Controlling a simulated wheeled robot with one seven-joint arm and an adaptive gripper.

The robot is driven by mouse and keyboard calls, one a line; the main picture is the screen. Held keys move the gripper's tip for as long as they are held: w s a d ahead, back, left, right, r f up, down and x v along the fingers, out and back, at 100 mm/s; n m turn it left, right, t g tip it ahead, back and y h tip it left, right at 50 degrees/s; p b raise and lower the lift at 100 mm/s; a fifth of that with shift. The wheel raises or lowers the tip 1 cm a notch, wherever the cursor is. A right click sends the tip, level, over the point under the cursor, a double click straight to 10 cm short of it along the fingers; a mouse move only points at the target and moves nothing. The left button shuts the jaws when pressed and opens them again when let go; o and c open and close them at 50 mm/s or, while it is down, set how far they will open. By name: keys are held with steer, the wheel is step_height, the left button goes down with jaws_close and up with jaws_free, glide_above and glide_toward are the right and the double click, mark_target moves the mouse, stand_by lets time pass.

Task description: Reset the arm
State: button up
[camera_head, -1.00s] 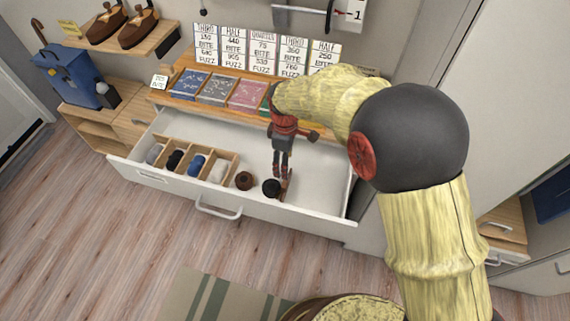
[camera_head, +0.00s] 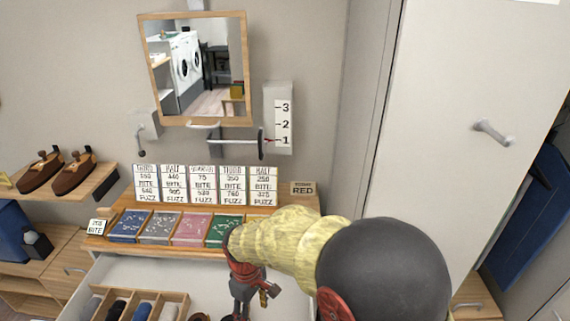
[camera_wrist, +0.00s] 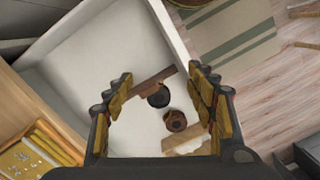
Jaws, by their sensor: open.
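My arm reaches in from the lower right of the head view. My gripper hangs over the open white drawer, its fingers cut off by the bottom edge there. In the wrist view my gripper (camera_wrist: 165,95) is open, with nothing between its fingers. Below it in the white drawer (camera_wrist: 85,65) lie a black round knob-like object (camera_wrist: 158,97) on a brown wooden piece and a brown round object (camera_wrist: 176,121). A pale wooden piece (camera_wrist: 187,142) shows beside them, partly hidden by my gripper.
Colored trays sit on a wooden shelf, including a blue one (camera_head: 130,226) and a pink one (camera_head: 192,228), below white cards (camera_head: 204,186). A divided wooden box (camera_head: 172,298) is in the drawer. A mirror (camera_head: 197,68), a lever gauge (camera_head: 282,118) and a tall cabinet door (camera_head: 470,80) stand behind.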

steer(key=s+d+r+m+t, duration=0.3)
steer(key=s+d+r+m, duration=0.3)
steer(key=d+r, duration=0.6)
steer(key=s+d+r+m+t, duration=0.3)
steer(key=s+d+r+m, duration=0.3)
steer(key=d+r, duration=0.5)
steer(key=s+d, duration=0.2)
steer(key=d, duration=0.2)
steer(key=shift+s+d+r+y, duration=0.3)
steer(key=shift+s+r, duration=0.1)
steer(key=shift+c, duration=0.5)
